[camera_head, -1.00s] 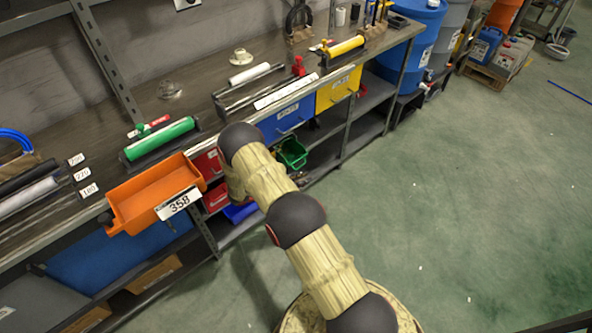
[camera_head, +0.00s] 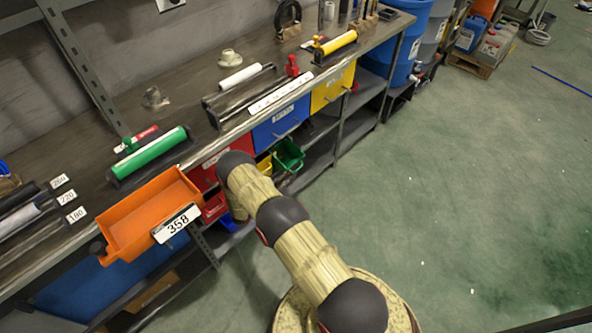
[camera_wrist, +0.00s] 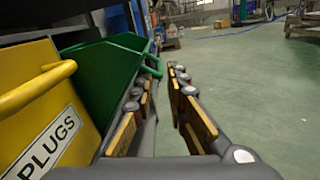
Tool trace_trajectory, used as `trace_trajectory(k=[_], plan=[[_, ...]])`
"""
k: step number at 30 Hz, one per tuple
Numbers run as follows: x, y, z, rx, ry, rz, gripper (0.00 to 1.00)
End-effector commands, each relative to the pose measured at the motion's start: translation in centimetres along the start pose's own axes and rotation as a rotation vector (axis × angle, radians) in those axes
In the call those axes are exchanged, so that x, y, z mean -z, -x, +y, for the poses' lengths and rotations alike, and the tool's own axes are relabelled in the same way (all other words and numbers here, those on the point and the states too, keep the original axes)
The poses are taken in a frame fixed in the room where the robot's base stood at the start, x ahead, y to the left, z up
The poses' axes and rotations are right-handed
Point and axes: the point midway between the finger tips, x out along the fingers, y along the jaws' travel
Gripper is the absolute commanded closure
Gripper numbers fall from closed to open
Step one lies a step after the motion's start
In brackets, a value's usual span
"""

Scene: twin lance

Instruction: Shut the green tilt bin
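The green tilt bin (camera_head: 288,155) hangs tipped outward under the bench in the head view, just past my arm. In the wrist view the green bin (camera_wrist: 105,75) is at upper left, with its open top and a green bar handle (camera_wrist: 151,62) on its front. My gripper (camera_wrist: 164,78) is open, its two fingers apart with bare floor showing between them. The left finger is close to the green bin's front, near the handle; whether it touches cannot be told. My gripper is hidden behind my arm in the head view.
A yellow bin labelled PLUGS (camera_wrist: 45,110) is close to my gripper's left. An orange bin marked 358 (camera_head: 150,215) juts out from the bench (camera_head: 190,85) at left. Red, blue (camera_head: 280,122) and yellow fronts line the bench. The green floor (camera_head: 450,200) at right is clear.

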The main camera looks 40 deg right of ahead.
Motion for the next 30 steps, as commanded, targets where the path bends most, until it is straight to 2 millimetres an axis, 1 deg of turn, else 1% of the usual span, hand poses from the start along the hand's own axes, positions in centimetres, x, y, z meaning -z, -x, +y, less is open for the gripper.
trace_trajectory(k=[1, 6, 9, 12, 22, 30], plan=[[0.2, -1.0, -0.2, 0.005, 0.0, 0.0, 0.85], [0.2, -3.5, -0.1, 0.003, 0.0, 0.001, 0.85], [0.2, -4.5, -0.2, 0.004, 0.001, 0.001, 0.85], [0.1, -5.2, -0.1, 0.001, 0.0, 0.001, 0.85], [0.0, -5.5, -0.1, 0.001, 0.0, 0.001, 0.86], [0.0, -5.5, -0.1, 0.002, 0.001, 0.001, 1.0]])
